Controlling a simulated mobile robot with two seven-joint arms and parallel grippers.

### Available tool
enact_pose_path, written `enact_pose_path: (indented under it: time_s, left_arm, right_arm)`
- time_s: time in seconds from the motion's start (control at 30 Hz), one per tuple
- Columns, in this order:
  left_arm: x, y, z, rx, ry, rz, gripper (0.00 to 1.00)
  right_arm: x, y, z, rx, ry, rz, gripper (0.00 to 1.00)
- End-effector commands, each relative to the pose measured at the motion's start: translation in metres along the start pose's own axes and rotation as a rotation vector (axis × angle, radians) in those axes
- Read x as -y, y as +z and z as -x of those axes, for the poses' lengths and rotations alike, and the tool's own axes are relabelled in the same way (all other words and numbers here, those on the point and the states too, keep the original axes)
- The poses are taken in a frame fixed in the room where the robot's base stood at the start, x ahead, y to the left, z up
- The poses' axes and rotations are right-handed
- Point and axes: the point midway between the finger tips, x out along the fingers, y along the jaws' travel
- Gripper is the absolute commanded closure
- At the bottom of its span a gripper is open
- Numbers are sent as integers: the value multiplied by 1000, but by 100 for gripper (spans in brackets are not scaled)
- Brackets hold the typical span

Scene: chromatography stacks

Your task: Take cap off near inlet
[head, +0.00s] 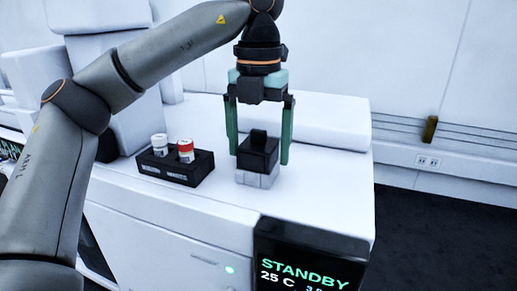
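A black cap (257,150) with a raised grip on top sits on a small light-grey inlet block (257,179) on the white instrument top. My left gripper (260,160) points straight down over the cap. Its two green fingers are spread, one on each side of the cap, with a visible gap on the right; the left finger is close to the cap's edge, and I cannot tell whether it touches. My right gripper is not in view.
A black vial rack (175,171) holds a white-capped vial (159,145) and a red-and-white vial (185,150), left of the inlet. A raised white section (320,128) lies behind. The instrument's front edge carries a screen (305,268) reading STANDBY. The top right of the inlet is clear.

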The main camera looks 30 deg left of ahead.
Motion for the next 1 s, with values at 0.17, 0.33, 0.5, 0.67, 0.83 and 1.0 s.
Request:
enact_pose_path:
  time_s: [0.17, 0.33, 0.5, 0.67, 0.83, 1.0]
  left_arm:
    - [0, 0, 0, 0, 0, -1, 25]
    - [0, 0, 0, 0, 0, -1, 44]
    - [0, 0, 0, 0, 0, -1, 63]
    - [0, 0, 0, 0, 0, -1, 81]
    - [0, 0, 0, 0, 0, -1, 84]
    - [0, 0, 2, 1, 0, -1, 84]
  right_arm:
    - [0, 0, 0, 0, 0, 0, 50]
    - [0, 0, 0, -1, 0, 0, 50]
    - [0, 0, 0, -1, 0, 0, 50]
    - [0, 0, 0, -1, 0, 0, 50]
    - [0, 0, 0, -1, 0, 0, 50]
    - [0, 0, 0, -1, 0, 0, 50]
